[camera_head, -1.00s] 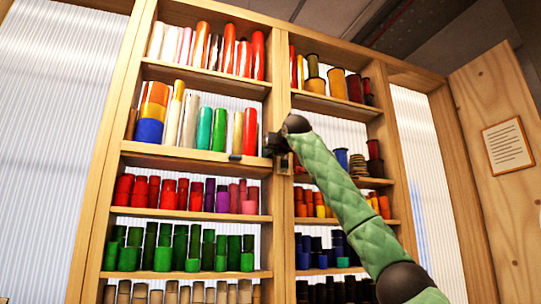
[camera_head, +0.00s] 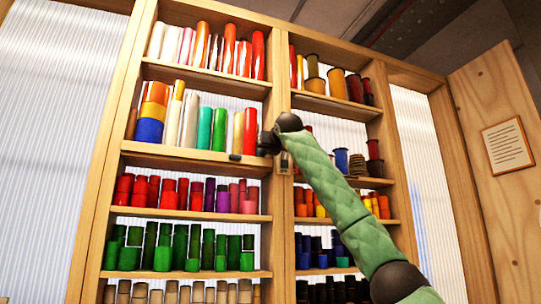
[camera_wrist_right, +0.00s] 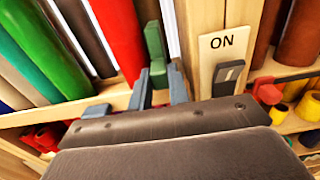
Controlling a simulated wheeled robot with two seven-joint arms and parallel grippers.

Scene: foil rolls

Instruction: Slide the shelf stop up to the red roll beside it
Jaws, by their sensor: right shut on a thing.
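The shelf stop (camera_wrist_right: 155,45) is a small green upright piece in the right wrist view. Its lower part is between the two blue-grey fingers of my right gripper (camera_wrist_right: 158,86), which are shut on it. The red roll (camera_wrist_right: 118,40) stands upright just left of the stop, with a narrow gap seeming to remain between them. The red roll also shows in the head view (camera_head: 250,130), at the right end of its row. There my right gripper (camera_head: 268,143) is at the shelf front, right of the roll, and hides the stop. My left gripper is not in view.
A green roll (camera_wrist_right: 38,48) stands farther left. A small dark piece (camera_head: 235,157) sits on the shelf's front edge. Other shelves hold many rolls.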

